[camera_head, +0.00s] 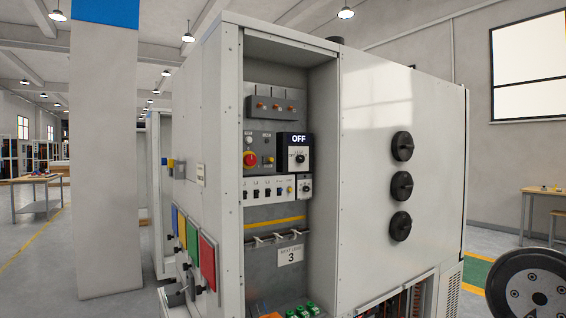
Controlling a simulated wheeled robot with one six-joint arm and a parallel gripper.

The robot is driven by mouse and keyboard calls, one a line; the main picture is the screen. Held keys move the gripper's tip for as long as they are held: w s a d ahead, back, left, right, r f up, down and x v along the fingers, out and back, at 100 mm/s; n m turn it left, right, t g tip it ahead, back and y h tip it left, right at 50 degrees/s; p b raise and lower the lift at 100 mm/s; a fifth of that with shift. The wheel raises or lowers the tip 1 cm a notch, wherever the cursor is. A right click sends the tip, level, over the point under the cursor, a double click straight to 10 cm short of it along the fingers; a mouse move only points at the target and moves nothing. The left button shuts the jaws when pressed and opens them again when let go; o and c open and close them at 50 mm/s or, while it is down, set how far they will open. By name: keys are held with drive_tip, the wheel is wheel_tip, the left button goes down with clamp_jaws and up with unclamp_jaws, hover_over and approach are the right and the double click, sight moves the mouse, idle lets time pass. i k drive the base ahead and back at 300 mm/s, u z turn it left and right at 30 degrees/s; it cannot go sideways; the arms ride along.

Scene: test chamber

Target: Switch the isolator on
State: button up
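A black switch unit marked "OFF" (295,139) sits in the open recess of a tall grey cabinet (225,100). It has a pale square plate with a small dark rotary knob (299,158) below the lettering. It looks like the isolator, but no label naming it is readable. A smaller pale unit with a dark round knob (305,187) sits just below it. Three large black round knobs (402,146) are stacked on the cabinet's right-hand panel. My gripper is not in view, so its state does not show.
The recess has side walls. A grey pillar (104,160) stands left. A table (540,195) stands at the far right. Floor shows at left.

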sight(249, 160)
drive_tip(key=z, duration=0.95)
drive_tip(key=i, duration=2.4)
drive_tip(key=u, duration=3.05)
